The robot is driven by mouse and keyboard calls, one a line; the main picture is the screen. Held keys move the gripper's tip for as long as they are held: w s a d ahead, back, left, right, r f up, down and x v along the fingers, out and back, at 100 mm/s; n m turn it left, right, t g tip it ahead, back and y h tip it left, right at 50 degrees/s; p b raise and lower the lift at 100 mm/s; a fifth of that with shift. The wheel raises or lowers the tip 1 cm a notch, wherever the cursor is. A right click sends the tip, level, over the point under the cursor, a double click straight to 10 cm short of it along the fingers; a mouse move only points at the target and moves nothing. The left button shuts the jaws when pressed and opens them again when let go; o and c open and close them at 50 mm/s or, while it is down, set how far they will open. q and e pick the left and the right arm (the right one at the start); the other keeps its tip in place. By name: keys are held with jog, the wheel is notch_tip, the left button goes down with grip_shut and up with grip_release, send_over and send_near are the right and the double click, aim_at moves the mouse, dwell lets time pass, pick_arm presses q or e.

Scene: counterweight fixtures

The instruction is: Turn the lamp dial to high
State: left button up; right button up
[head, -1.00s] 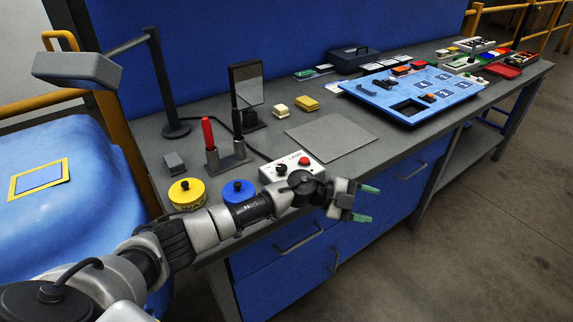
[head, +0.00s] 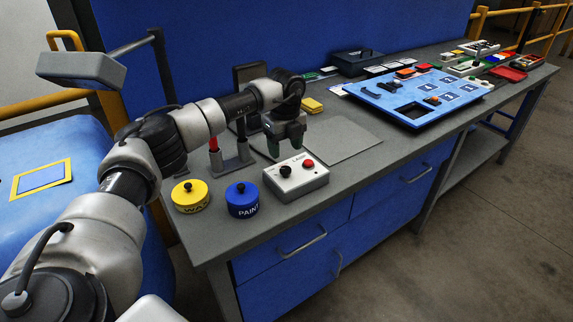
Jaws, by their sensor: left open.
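The lamp control box (head: 298,178) is a pale box on the near part of the bench, with a black dial (head: 285,171) and a red button (head: 308,163) on top. The dial's exact setting is too small to read. The lamp (head: 82,69) has a grey head at the upper left, and its stand is partly hidden by my arm. My left gripper (head: 285,150) points down, open and empty, above and just behind the box, apart from the dial. My right gripper does not show.
A yellow wax tin (head: 190,197) and a blue paint tin (head: 242,201) stand left of the box. A red-handled tool in a holder (head: 232,163) is behind them. A grey mat (head: 338,138) lies clear to the right. A blue tray (head: 420,97) is farther back.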

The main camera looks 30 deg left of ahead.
aim_at(285, 169)
pick_arm(q)
notch_tip(285, 169, down, 7)
jog(key=shift+r+p, duration=0.1)
jog(key=shift+p, duration=0.3)
jog(key=c, duration=0.9)
